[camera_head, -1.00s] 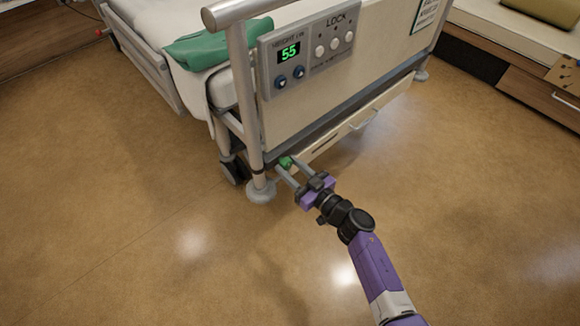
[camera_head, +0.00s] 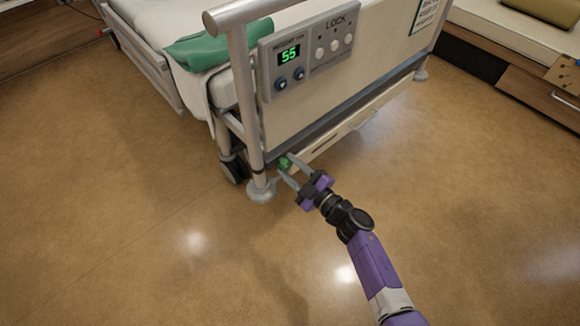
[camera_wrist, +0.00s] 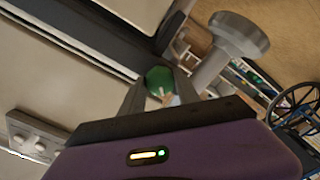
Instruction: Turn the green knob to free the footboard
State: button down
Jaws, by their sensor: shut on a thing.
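The green knob (camera_head: 285,162) sits low on the bed's footboard (camera_head: 345,100), beside the foot of the left post. My gripper (camera_head: 284,168) reaches it from the front right, one finger on each side of the knob, and is shut on it. In the wrist view the green knob (camera_wrist: 159,80) shows between my two fingers (camera_wrist: 158,90), and the gripper is rolled relative to the bed. The fingers hide part of the knob's sides.
The bed post (camera_head: 243,100) with its round foot (camera_head: 262,190) stands close left of my gripper. A control panel (camera_head: 308,55) reading 55 is above. A drawer-like panel (camera_head: 345,132) lies to the right. The floor in front is clear.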

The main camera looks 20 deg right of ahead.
jog(key=n, duration=0.4)
jog(key=shift+f+n+b, duration=0.1)
jog(key=shift+n+b, duration=0.2)
jog(key=shift+b, duration=0.1)
jog(key=n+b, duration=0.1)
jog(key=n, duration=0.3)
jog(key=shift+n, duration=0.3)
jog(key=c, duration=0.9)
grip_release()
jog(key=shift+s, duration=0.15)
jog(key=p+v, duration=0.2)
jog(key=v, duration=0.5)
jog(key=shift+s+d, duration=0.15)
jog(key=shift+s, duration=0.1)
